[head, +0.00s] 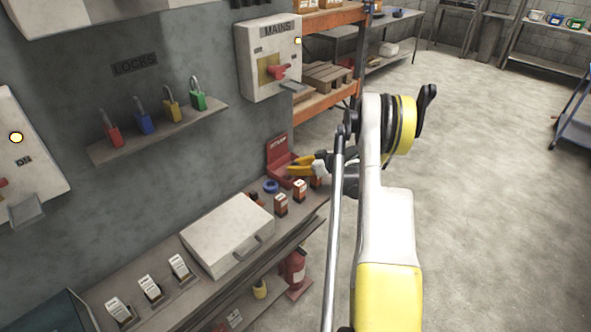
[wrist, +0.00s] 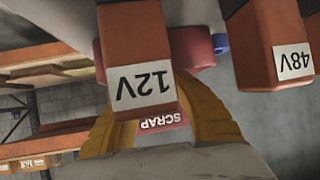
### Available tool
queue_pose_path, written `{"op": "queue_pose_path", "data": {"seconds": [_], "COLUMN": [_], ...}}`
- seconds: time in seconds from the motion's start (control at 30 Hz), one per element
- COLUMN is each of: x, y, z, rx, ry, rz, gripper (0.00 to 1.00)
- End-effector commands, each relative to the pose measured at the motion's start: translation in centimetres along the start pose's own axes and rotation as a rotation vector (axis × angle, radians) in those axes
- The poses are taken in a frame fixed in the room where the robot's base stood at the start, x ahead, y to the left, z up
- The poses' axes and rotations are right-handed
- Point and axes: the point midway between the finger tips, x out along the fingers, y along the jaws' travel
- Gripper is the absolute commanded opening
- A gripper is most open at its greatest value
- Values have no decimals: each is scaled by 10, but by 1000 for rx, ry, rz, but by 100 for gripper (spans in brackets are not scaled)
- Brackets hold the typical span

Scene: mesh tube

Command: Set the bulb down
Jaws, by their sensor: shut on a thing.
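My gripper (head: 292,166) has yellow fingers and is over the far end of the counter, just above the small brown boxes and by the red scrap bin (head: 279,148). In the upside-down wrist view its fingers (wrist: 212,115) reach in behind a brown 12V box (wrist: 140,45), which covers the fingertips. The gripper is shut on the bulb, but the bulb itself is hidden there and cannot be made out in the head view. A 48V box (wrist: 272,50) stands to the right of the 12V box in the wrist view. The scrap bin's sign (wrist: 163,121) shows beyond.
A blue ring (head: 270,186) lies near the brown boxes (head: 281,206). The wall holds a padlock shelf (head: 158,130) and a MAINS box (head: 268,55). Open floor lies right.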

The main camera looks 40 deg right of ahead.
Motion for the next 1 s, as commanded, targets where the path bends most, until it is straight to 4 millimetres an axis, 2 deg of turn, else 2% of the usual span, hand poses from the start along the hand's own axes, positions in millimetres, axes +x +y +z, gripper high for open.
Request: {"op": "queue_pose_path", "data": {"seconds": [0.33, 0.37, 0.4, 0.77, 0.87, 1.0], "x": [1, 1, 1, -1, -13, -44], "y": [0, 0, 0, 0, 1, 1], "z": [3, 2, 2, -2, -2, -3], "rx": [0, 0, 0, 0, 1, 3], "ry": [0, 0, 0, 0, 0, 0], "rz": [0, 0, 0, 0, 3, 4], "gripper": [0, 36, 46, 46, 46, 46]}}
